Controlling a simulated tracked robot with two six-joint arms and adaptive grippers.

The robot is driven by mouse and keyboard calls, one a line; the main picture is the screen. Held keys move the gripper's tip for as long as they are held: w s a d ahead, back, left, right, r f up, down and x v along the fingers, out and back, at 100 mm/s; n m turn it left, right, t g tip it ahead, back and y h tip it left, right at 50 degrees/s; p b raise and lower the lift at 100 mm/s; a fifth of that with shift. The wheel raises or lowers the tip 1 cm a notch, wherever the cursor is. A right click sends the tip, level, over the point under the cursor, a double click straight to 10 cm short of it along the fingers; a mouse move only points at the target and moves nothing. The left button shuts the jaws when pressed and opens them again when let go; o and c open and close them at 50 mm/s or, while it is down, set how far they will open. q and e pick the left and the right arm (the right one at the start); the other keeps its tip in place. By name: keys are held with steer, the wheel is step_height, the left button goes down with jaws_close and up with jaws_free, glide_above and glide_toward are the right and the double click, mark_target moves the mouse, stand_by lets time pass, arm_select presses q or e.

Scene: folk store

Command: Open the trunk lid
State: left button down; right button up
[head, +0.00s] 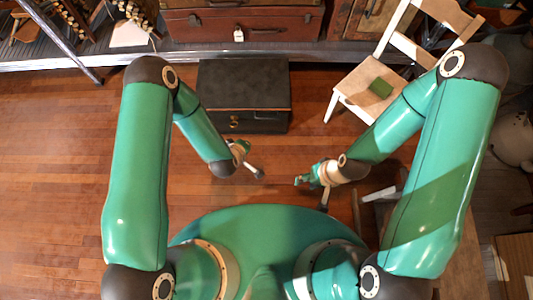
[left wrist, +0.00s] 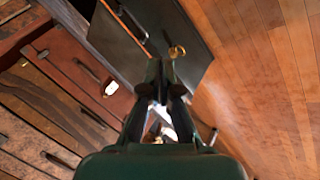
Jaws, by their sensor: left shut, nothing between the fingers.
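The trunk (head: 243,85) is a dark box standing on the wooden floor ahead of me, with its lid down. A brass latch (head: 234,124) shows on its front. In the left wrist view the dark trunk (left wrist: 145,30) is at the top, with a brass ring (left wrist: 176,51) beyond my fingertips. My left gripper (head: 244,148) is in front of the trunk, apart from it in the head view; its fingers (left wrist: 160,68) are shut and empty. My right gripper (head: 308,179) is to the right and nearer my body, with nothing visible in it; its jaw opening is unclear.
A metal pole (head: 60,42) slants at the upper left. The floor in front of the trunk is clear.

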arm_select(q)
steer(key=w+d+f+n+t+y+b, duration=0.1)
steer(key=w+d+f+n+t+b, duration=0.1)
steer(key=f+b, duration=0.4)
steer(key=w+d+f+n+t+b, duration=0.2)
steer(key=w+f+n+t+b, duration=0.15)
steer(key=f, duration=0.45)
steer(key=n+t+y+b, duration=0.1)
steer(key=n+t+b, duration=0.25)
steer(key=b, duration=1.05)
glide_toward(267, 114)
steer(key=shift+f, duration=0.4)
arm_select(e)
step_height(267, 114, down, 26)
steer(key=shift+f, duration=0.2)
arm_select(q)
steer(key=shift+w, duration=0.1)
arm_select(e)
steer(key=shift+f, duration=0.1)
arm_select(q)
steer(key=shift+w+b, duration=1.95)
steer(key=shift+w, duration=1.2)
arm_select(e)
step_height(267, 114, down, 4)
steer(key=shift+r, duration=0.1)
